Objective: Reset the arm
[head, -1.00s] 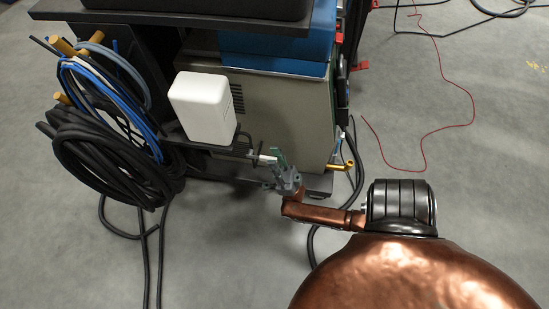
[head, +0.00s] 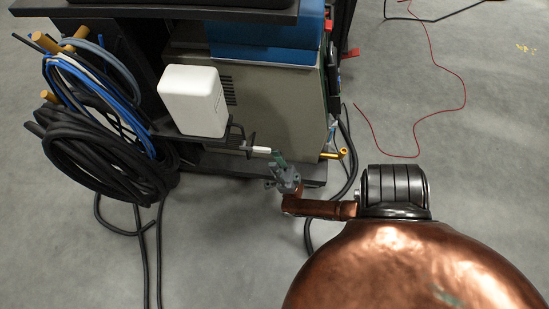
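My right arm (head: 329,208) is copper-coloured and reaches in from the lower right. My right gripper (head: 279,160), grey with greenish fingers, is small in view in front of the cart's lower shelf. It lies just right of and below a white-tipped peg (head: 261,150), and a small gap seems to show between them. I see nothing held in it, but the fingers are too small to tell whether they are open or shut. My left gripper is not in view.
A cart holds a beige machine (head: 283,108), a blue box (head: 265,38) and a white box (head: 193,101) on a bracket. Black cable coils (head: 92,160) and a blue coil (head: 110,105) hang from brass pegs at left. A red cable (head: 463,90) lies on open grey floor at right.

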